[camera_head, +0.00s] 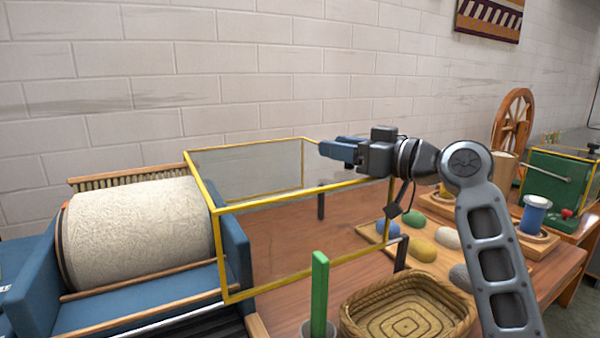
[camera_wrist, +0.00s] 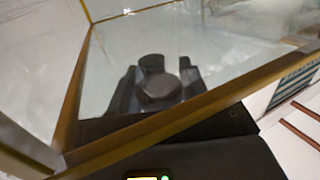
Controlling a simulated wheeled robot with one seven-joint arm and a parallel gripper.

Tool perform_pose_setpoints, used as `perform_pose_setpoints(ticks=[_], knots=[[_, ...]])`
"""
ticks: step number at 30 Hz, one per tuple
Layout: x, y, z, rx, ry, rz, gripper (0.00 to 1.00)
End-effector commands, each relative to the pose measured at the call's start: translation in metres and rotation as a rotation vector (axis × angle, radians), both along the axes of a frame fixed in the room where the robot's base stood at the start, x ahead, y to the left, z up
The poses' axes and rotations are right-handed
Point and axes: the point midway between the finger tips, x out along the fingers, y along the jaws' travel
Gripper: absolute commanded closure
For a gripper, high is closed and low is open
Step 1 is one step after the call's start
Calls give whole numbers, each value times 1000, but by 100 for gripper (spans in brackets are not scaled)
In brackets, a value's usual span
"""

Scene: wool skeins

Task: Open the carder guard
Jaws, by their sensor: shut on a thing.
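The carder has a large pale wool-covered drum (camera_head: 140,230) in a blue frame (camera_head: 238,250). Its guard (camera_head: 216,245) is a clear box with yellow edges. It stands out to the right of the drum, over the bench, and the drum is uncovered. My gripper (camera_head: 335,150) is at the guard's upper right, fingers pointing left. In the wrist view, my gripper (camera_wrist: 158,90) is shut around a dark round knob (camera_wrist: 160,92), with the guard's clear panels and yellow edges (camera_wrist: 150,138) around it. The fingers hide the knob in the head view.
A wicker basket (camera_head: 408,312) and a green upright piece (camera_head: 320,290) stand in front of the guard. Several coloured wool balls (camera_head: 420,249) lie on a wooden board to the right. A green machine (camera_head: 560,180) and a spinning wheel (camera_head: 513,118) stand farther right. A brick wall is behind.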

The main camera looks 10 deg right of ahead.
Motion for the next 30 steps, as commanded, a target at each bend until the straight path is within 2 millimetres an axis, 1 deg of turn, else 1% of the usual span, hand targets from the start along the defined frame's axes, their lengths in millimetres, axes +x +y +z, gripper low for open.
perform_pose_setpoints(ticks=[1, 3, 6, 9, 14, 23, 24, 29, 30], knots=[[3, -12, 0, 4, -5, -4, 100], [7, -23, 1, 4, -5, -3, 100], [10, -34, 2, 4, -5, -2, 100], [12, -42, 3, 4, -5, -2, 100], [14, -46, 4, 4, -6, -2, 100], [14, -46, 5, 3, -8, -2, 100], [14, -46, 5, 3, -8, -2, 50], [14, -46, 4, 2, -5, -1, 35], [14, -46, 3, 2, -5, -1, 34]])
